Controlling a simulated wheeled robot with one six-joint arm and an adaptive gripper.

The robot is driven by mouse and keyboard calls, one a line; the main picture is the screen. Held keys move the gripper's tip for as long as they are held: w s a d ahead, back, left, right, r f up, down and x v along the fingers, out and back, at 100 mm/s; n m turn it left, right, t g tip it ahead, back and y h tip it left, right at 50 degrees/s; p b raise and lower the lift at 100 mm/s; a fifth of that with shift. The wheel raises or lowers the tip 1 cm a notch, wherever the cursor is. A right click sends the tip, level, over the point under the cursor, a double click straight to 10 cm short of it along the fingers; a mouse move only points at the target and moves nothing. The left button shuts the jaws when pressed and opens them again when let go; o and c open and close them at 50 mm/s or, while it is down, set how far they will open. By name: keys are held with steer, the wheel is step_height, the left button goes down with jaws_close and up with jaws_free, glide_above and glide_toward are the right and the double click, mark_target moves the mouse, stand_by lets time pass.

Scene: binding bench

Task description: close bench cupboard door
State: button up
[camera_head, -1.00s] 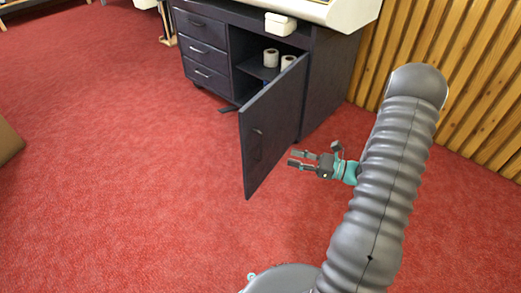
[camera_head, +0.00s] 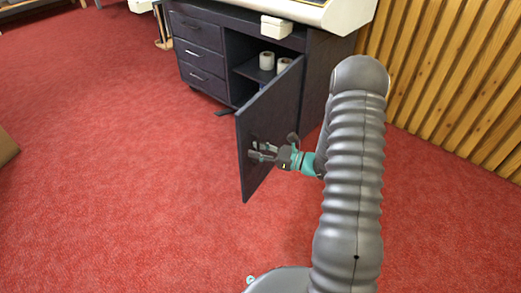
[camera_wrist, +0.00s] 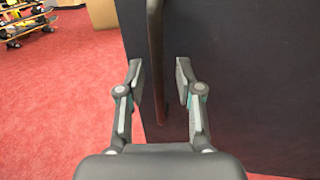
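The dark cupboard door (camera_head: 285,105) stands wide open, swung out from the bench (camera_head: 330,70) into the room. In the wrist view the door (camera_wrist: 250,70) fills the right side, and its upright bar handle (camera_wrist: 156,60) runs down between my fingers. My gripper (camera_head: 260,152) is at the door's face near its free edge. In the wrist view my gripper (camera_wrist: 160,78) is open, with one finger on each side of the handle. Neither finger clearly touches the handle. The handle is mostly hidden by my fingers in the head view.
The open compartment holds white rolls (camera_head: 267,60) on a shelf (camera_head: 250,70). Drawers (camera_head: 200,58) to its left are shut. A slatted wood wall (camera_head: 450,90) stands at the right. The red carpet (camera_head: 120,170) is clear at the left and front.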

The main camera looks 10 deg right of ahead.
steer(key=shift+a, duration=0.1)
jaws_close()
